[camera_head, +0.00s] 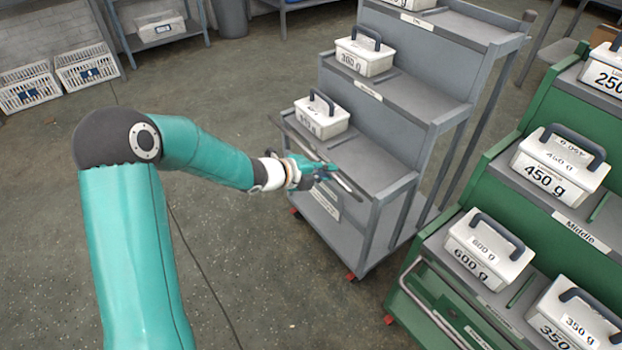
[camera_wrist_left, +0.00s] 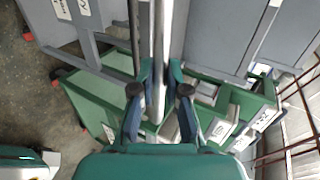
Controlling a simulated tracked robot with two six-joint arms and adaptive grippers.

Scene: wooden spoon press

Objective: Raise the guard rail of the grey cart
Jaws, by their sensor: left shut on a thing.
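The grey cart (camera_head: 385,155) has stepped shelves and stands right of the middle in the head view. Its guard rail (camera_head: 347,185) is a thin bar along the front edge of the lowest shelf, close to shelf level. My left gripper (camera_head: 322,168) reaches the rail from the left and is shut on it, hiding its middle. In the left wrist view the rail (camera_wrist_left: 159,45) runs as a pale metal bar between the two fingers of the left gripper (camera_wrist_left: 158,92). My right gripper is in neither view.
A white weight box (camera_head: 320,117) sits on the lowest shelf behind the rail, and another (camera_head: 364,55) one step up. A green cart (camera_head: 480,220) with labelled boxes stands close on the right. White baskets (camera_head: 55,80) lie at the far left.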

